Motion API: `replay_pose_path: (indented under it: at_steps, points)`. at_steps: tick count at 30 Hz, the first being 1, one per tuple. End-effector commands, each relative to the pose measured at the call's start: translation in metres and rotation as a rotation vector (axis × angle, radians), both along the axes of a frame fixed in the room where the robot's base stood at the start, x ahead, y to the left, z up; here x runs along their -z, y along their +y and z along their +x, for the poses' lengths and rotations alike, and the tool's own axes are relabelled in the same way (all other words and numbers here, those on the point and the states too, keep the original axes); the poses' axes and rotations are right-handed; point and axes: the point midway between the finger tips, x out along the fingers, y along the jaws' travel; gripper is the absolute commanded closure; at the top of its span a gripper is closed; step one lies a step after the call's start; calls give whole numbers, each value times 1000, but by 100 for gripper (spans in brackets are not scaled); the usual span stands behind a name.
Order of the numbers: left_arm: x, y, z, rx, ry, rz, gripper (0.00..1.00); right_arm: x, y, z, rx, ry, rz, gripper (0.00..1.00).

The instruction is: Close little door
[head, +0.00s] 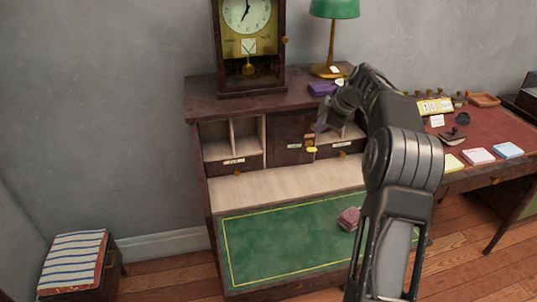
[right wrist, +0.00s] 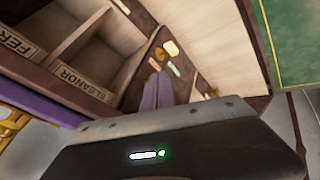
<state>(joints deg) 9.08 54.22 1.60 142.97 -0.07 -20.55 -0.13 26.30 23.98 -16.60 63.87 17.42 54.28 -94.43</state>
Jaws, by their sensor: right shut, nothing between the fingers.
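The little door (head: 288,140) is a dark wooden panel in the middle of the desk's upper part, between open compartments. A yellow knob or tag (head: 312,149) shows near its right side. I cannot tell whether the door stands fully shut or slightly ajar. My right gripper (head: 319,126) is at the door's right edge, partly hidden by its own arm. In the right wrist view its fingers (right wrist: 157,92) are together and empty, beside the brown panel with its small tags (right wrist: 169,48). I cannot tell if they touch it. My left gripper is not in view.
Open compartments (head: 233,140) with name labels flank the door. A clock (head: 247,75), a green lamp (head: 332,30) and a purple object (head: 322,88) stand on top. A red-topped desk (head: 465,125) is at right.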

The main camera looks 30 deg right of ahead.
Motion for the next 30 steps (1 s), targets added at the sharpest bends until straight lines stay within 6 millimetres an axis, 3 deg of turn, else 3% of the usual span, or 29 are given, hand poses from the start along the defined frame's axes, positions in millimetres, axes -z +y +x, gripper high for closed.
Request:
replay_pose_path:
  at_steps: [30]
  points:
    - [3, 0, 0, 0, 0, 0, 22, 0, -1, 9, 4, 1, -2, 100]
